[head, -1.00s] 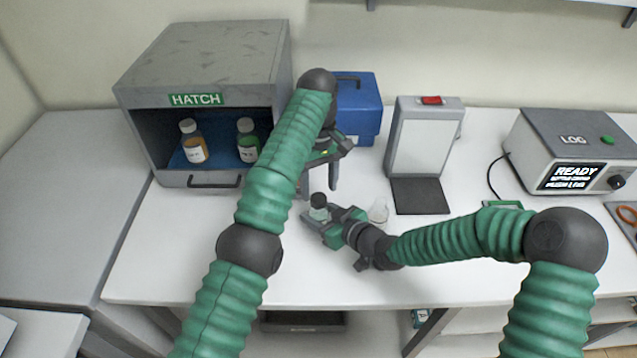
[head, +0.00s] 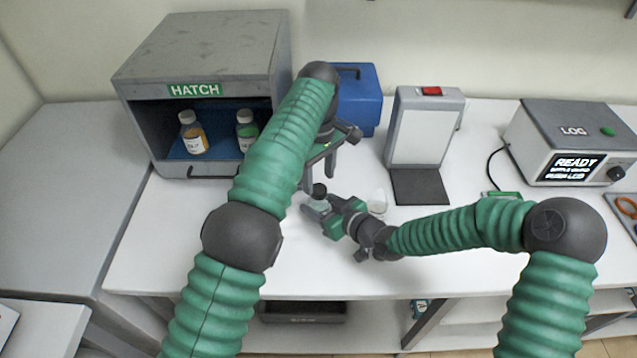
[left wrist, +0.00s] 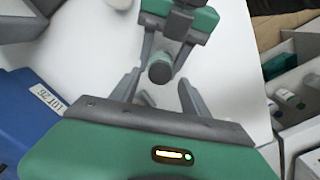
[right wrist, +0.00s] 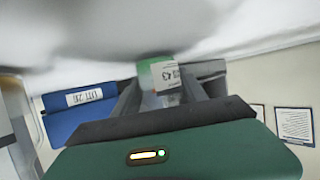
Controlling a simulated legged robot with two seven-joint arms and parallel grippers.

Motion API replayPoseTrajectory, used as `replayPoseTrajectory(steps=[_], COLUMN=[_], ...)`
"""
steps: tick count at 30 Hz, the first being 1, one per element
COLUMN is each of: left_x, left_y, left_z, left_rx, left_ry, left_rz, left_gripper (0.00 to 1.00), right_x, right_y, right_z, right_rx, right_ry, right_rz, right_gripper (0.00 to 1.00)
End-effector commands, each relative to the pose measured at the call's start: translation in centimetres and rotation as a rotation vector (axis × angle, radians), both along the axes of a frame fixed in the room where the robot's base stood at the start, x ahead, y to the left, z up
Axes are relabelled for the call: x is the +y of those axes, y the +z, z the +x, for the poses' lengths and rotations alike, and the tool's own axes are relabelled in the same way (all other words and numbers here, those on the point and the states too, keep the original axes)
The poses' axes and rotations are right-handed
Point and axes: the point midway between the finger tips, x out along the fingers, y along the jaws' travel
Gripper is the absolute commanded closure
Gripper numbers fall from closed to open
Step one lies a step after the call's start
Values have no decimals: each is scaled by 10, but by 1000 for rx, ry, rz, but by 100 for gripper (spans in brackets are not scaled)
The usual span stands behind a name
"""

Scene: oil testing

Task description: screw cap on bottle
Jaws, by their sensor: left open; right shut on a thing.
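A small bottle (head: 316,206) with a dark cap (head: 319,190) stands upright in my right gripper (head: 315,207), which is shut on its body. In the right wrist view the bottle (right wrist: 160,75) shows a green and white label between the fingers; its top is out of view. My left gripper (head: 318,174) is open just above it, fingers pointing down. In the left wrist view the round cap (left wrist: 159,72) is seen from above, beyond and between the spread left fingertips (left wrist: 160,90), apart from them. The cap sits at the bottle's top; its thread is hidden.
A grey hatch box (head: 200,60) at the back left holds two capped bottles. Behind my left gripper is a blue box (head: 357,100). A small clear glass vessel (head: 377,201) stands close to my right gripper. A panel stand (head: 423,135) and log machine (head: 570,145) are farther right.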

Motion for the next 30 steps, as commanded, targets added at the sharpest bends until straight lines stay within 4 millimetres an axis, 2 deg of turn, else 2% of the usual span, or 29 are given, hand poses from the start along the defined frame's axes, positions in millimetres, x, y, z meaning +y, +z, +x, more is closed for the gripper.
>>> replayPoseTrajectory(steps=[3,6,17,27,30], left_x=[0,0,0,0,0], left_y=[-18,-28,-34,-34,-34], left_z=[0,0,0,0,0], left_rx=[0,-1,-1,-1,-1], left_ry=[1,1,0,0,0], left_rz=[0,0,0,0,0], left_gripper=[46,46,46,91,100], right_x=[0,0,0,0,0], right_y=[0,0,0,0,0], right_z=[0,0,0,0,0], right_rx=[0,0,0,0,0], right_ry=[0,0,0,0,0], right_rz=[0,0,0,0,0], right_gripper=[100,100,100,100,100])
